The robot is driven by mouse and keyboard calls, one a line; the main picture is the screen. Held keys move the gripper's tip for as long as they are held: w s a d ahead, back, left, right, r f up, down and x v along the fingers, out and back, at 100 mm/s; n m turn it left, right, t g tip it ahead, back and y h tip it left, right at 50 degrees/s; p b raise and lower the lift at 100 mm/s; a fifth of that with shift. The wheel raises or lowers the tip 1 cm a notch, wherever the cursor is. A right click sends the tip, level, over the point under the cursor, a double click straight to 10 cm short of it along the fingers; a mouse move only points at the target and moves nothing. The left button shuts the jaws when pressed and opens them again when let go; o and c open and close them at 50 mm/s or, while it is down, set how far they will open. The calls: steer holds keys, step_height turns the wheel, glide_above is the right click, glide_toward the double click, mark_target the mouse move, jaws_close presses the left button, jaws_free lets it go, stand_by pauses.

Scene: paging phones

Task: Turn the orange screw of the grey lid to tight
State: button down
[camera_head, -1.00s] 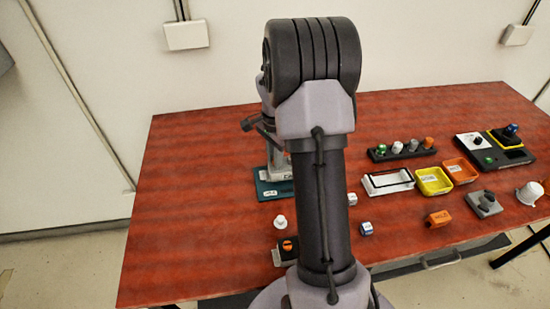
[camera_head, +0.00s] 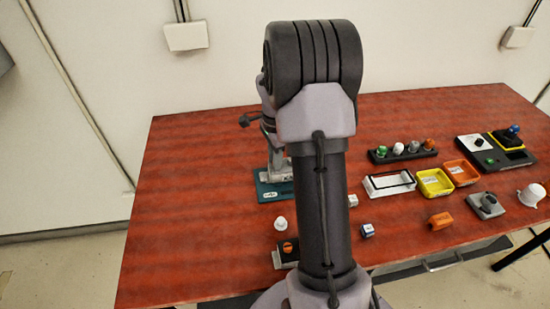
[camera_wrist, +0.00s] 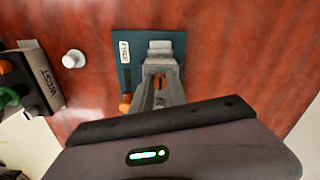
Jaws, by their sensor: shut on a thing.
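A teal board (camera_wrist: 128,50) with a white label lies on the table under my gripper; it also shows in the head view (camera_head: 272,192). A grey lid (camera_wrist: 160,46) shows at the far side of the fingers in the wrist view. My gripper (camera_wrist: 160,78) points down over the board and is shut on the orange screw (camera_wrist: 161,69), of which only a little shows around the fingertips. Another orange part (camera_wrist: 125,103) sticks out left of the fingers. The fingers hide most of the lid, and I cannot tell how tight the screw is.
A white peg (camera_wrist: 73,60) stands near the board. A dark block (camera_wrist: 46,77) marked WEST carries orange and green knobs. Yellow (camera_head: 434,182) and orange trays (camera_head: 461,172) and a white frame (camera_head: 388,184) lie to the right. The table's left side is clear.

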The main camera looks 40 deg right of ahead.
steer(key=c, duration=1.6)
jaws_free()
step_height(320, 180, up, 18)
steer(key=p, duration=0.6)
steer(key=shift+f, duration=0.25)
